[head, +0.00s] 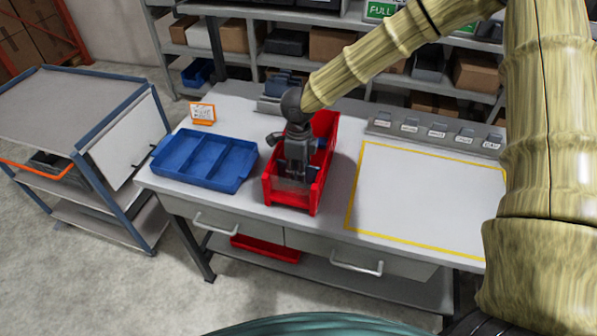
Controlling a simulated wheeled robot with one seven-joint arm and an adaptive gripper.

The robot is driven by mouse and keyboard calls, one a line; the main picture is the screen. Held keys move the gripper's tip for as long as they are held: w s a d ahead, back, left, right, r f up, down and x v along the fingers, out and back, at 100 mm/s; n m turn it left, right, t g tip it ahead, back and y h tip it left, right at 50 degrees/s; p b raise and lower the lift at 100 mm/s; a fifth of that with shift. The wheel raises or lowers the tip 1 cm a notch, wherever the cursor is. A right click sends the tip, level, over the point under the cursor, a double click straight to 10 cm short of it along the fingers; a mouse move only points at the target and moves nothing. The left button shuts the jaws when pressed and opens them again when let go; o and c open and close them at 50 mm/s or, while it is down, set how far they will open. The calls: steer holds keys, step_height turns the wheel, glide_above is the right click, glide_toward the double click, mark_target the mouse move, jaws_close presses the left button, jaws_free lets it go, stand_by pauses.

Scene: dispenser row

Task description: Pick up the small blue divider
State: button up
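My gripper (298,178) points down into a long red bin (291,208) on the workbench. Small blue patches (322,143) show beside my gripper inside the bin; they may be part of a small blue divider, but its shape is mostly hidden by my gripper. The fingers are dark and small in the head view, so I cannot tell whether they are open or shut, or whether they touch anything blue.
A blue compartment tray (214,184) lies left of the bin. A small orange-framed sign (202,114) and a grey slotted holder (270,105) stand behind. A yellow-outlined area (420,200) at right is empty, with a row of labelled dispensers (436,134) behind it.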

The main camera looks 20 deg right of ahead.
jaws_close()
step_height(320, 180, up, 18)
steer(key=b, duration=0.4)
steer(key=shift+b, duration=0.35)
